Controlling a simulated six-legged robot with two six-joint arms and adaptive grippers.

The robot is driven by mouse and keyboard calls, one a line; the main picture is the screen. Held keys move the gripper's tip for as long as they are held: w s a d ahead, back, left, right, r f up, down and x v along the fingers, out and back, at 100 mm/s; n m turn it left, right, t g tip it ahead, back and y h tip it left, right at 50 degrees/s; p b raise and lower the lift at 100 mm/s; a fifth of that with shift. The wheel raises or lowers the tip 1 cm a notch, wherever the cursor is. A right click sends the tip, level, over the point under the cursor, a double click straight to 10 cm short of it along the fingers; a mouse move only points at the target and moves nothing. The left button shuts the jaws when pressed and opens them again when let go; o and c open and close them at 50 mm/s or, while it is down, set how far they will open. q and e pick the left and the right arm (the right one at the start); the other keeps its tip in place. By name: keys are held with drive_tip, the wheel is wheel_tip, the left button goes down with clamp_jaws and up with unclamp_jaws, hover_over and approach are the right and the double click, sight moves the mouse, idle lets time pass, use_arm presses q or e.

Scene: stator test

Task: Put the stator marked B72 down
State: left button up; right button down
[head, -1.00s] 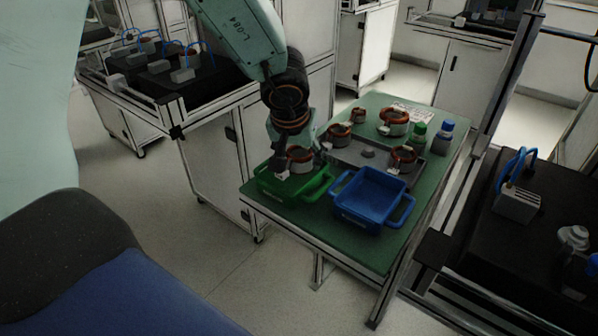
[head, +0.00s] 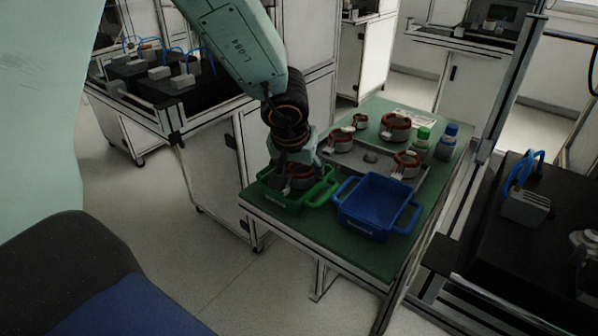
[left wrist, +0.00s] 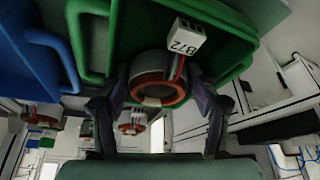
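The stator marked B72 (left wrist: 158,92) is a grey ring with copper-red windings. Its white tag (left wrist: 187,37) reads B72 in the left wrist view. In the head view this stator (head: 299,177) is down inside the green bin (head: 317,197), below the rim. My left gripper (head: 292,168) reaches into the bin from above. In the left wrist view its two dark fingers (left wrist: 159,88) stand on either side of the ring and appear closed on it. Whether the stator touches the bin floor is hidden. My right gripper is not in view.
An empty blue bin (head: 374,207) stands right of the green bin on the green table (head: 345,258). Behind them, a grey tray (head: 369,157) and several other stators (head: 396,127) sit near a green-capped bottle (head: 421,138) and a blue-capped bottle (head: 446,141).

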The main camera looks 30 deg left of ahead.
use_arm(q)
drive_tip(key=shift+r, duration=0.25)
drive_tip(key=p+v, duration=0.8)
drive_tip(key=v, duration=0.4)
drive_tip(key=shift+f, duration=0.15)
